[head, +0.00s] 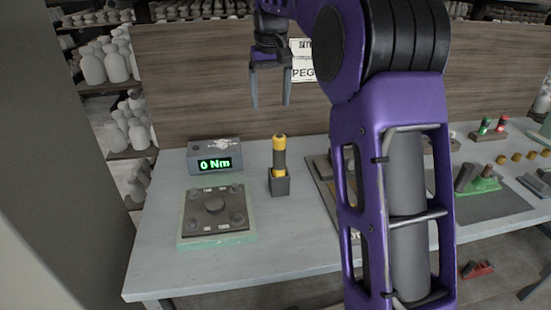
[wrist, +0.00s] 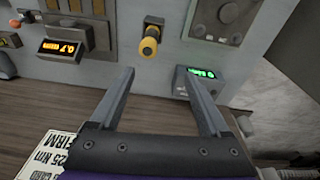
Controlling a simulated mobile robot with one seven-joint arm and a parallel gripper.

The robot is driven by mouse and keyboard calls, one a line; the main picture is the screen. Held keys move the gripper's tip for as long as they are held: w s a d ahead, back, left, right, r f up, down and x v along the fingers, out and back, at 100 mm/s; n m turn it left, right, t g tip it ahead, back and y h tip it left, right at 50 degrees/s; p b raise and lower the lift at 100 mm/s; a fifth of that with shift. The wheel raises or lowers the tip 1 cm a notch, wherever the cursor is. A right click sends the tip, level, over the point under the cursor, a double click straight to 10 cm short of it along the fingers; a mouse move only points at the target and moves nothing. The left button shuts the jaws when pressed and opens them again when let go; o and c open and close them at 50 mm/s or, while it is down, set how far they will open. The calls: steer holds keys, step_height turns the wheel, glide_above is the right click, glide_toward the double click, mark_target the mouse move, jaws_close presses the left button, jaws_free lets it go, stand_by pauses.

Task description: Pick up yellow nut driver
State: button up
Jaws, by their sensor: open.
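The yellow nut driver (head: 279,143) stands upright in a small dark block (head: 280,185) on the table, with a yellow top and a dark grip. It also shows in the wrist view (wrist: 149,46), seen from above, beyond and between my fingers. My gripper (head: 270,106) is open and empty, above and slightly left of the driver in the head view, apart from it. Its two fingers also show in the wrist view (wrist: 159,74). The driver's lower end is hidden in the block.
A display box (head: 214,158) reading "0 Nm" and a green-based plate (head: 216,214) with knobs stand left of the driver. A wooden board (head: 200,80) with a sign rises behind. The front table strip is clear.

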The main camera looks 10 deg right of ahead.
mark_target(279, 136)
steer(key=shift+m, duration=0.4)
steer(key=f, duration=0.4)
steer(key=w+d+f+b, duration=0.1)
steer(key=f, duration=0.3)
steer(key=w+d+f+b, duration=0.1)
steer(key=f, duration=0.3)
steer(key=shift+d+f, duration=0.2)
steer(key=shift+f, duration=0.15)
step_height(279, 136, down, 5)
steer(key=shift+w+d+f+b, duration=0.1)
steer(key=shift+w+b, duration=0.05)
steer(key=shift+b, duration=0.45)
jaws_close()
